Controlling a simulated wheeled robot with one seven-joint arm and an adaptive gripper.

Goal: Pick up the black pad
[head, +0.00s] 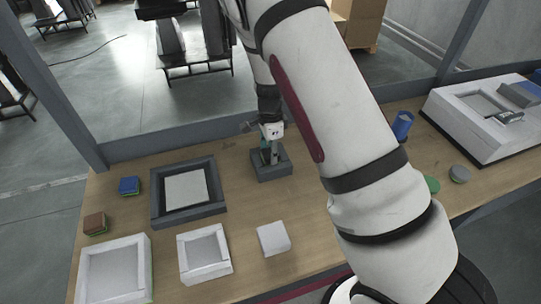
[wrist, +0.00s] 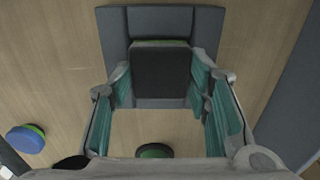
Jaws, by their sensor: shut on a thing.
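The black pad (wrist: 160,75) is a dark square with a thin green edge. In the wrist view it lies at a small grey tray (wrist: 113,24), between the two teal-lined fingers of my gripper (wrist: 161,92). My gripper is shut on the pad, one finger at each side. In the head view my gripper (head: 269,150) points down over the small grey tray (head: 272,176) at the middle back of the table. The pad is hard to make out there. I cannot tell whether it is clear of the tray floor.
A larger grey tray (head: 157,208) holding a pale pad is to the left. A blue block (head: 129,185), a brown block (head: 95,223), white trays (head: 182,262) and a white block (head: 273,239) lie around.

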